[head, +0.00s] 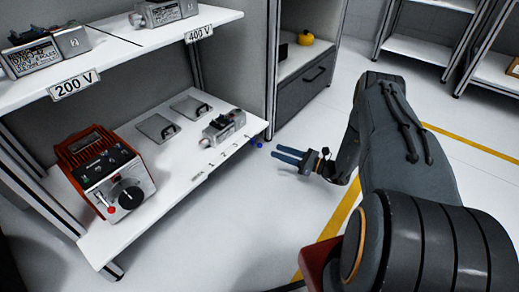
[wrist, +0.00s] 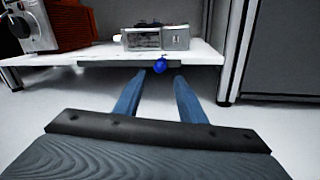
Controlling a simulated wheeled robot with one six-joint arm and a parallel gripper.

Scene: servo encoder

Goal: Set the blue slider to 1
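The blue slider's round knob (head: 257,143) sits at the front edge of the lower shelf, near its right end. The knob also shows in the wrist view (wrist: 160,66), on a dark rail (wrist: 115,64) along the shelf edge. A scale strip (head: 228,157) with small marks runs along that edge; its numbers are too small to read. My gripper (head: 274,153) has two blue fingers apart with nothing between them, just right of the knob. In the wrist view the knob appears centred just beyond the gap between the fingertips (wrist: 160,75); I see no contact.
On the lower shelf (head: 185,205) are a red control box (head: 105,172), two flat plates with handles and a grey metal device (head: 223,126). The upper shelf holds more devices, with 200 V and 400 V labels. A shelf upright (wrist: 234,50) stands right of the knob. Open floor lies in front.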

